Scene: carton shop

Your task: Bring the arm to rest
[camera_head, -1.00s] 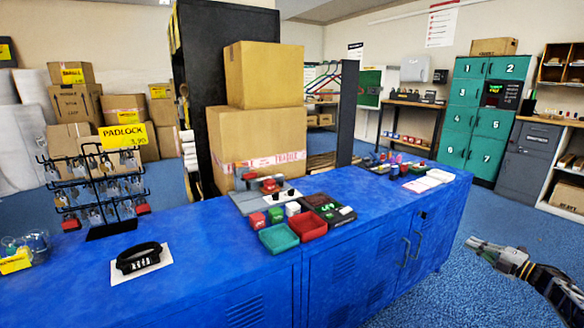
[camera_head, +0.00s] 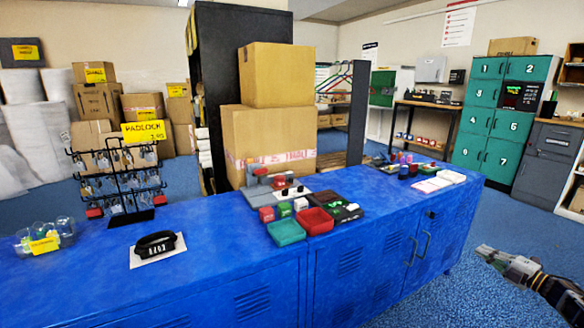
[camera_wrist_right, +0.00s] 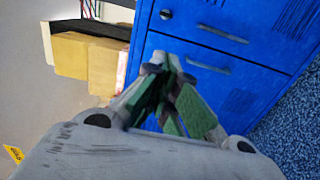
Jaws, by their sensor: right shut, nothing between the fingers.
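My right gripper (camera_head: 484,253) shows at the right edge in the head view, over the blue carpet and to the right of the blue cabinet counter (camera_head: 340,268). It is apart from the counter and holds nothing. In the right wrist view its fingers (camera_wrist_right: 167,62) are closed together at the tips, with green pads on their inner sides. The blue cabinet front with its handles shows beyond the fingers. My left gripper is not in view.
On the counter are a padlock rack (camera_head: 118,185), a black combination lock (camera_head: 156,243), a teal tray (camera_head: 286,232), a red tray (camera_head: 315,221) and white cards (camera_head: 432,185). Large cartons (camera_head: 268,140) stand behind. Blue carpet (camera_head: 500,220) is clear right of the counter.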

